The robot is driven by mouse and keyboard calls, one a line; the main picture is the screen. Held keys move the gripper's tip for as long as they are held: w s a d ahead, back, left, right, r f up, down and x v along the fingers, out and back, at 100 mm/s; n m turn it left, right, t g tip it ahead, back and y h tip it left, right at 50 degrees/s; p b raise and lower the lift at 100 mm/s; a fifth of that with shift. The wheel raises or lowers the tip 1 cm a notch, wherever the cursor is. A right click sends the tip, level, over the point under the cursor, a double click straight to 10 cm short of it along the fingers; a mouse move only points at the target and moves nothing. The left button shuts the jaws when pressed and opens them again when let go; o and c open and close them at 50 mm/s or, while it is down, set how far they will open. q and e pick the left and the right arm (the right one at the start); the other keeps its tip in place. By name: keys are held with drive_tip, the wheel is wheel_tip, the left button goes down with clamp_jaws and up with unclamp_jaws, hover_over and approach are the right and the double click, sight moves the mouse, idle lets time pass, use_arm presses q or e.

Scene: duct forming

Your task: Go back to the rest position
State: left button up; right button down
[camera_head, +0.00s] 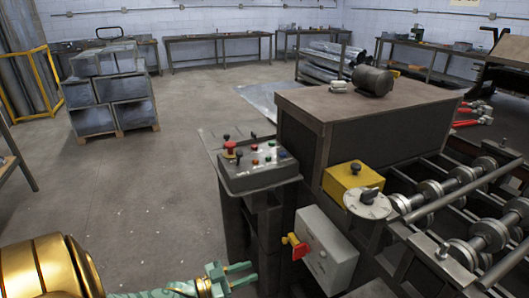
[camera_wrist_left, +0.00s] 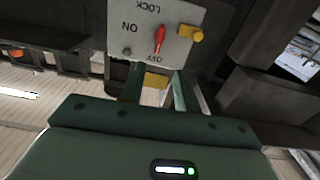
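My left gripper (camera_head: 241,274) is at the bottom of the head view, with green fingers spread apart and nothing between them. It is to the left of and below a grey switch box (camera_head: 327,252) with a red and yellow handle (camera_head: 295,246), apart from it in the picture. My right gripper is not in view.
A control console (camera_head: 258,173) with a red stop button stands above the gripper. The forming machine with rollers (camera_head: 490,232) fills the right side. A yellow box (camera_head: 350,180) sits on it. Stacked grey blocks (camera_head: 125,101) stand on a pallet. The floor (camera_head: 120,210) at left is clear.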

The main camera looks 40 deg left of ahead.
use_arm(q)
drive_tip(key=s+a+f+g+y, duration=0.2)
drive_tip(key=s+f+g+y, duration=0.3)
drive_tip(key=f, duration=0.5)
drive_tip(key=s+a+f+g+y, duration=0.2)
drive_tip(key=s+f+g, duration=0.1)
drive_tip(key=s+f, duration=0.65)
drive_tip(key=s+d+f+g, duration=0.2)
drive_tip(key=s+d+f, duration=0.2)
drive_tip(key=s+d, duration=0.2)
drive_tip(key=s+d+f+g, duration=0.3)
drive_tip(key=s+d, duration=0.3)
drive_tip(key=s, duration=0.5)
drive_tip(key=s+d+f+g, duration=0.3)
drive_tip(key=s+d, duration=0.3)
drive_tip(key=s, duration=0.3)
drive_tip(key=shift+d+f+n, duration=0.3)
drive_tip(key=shift+f, duration=0.5)
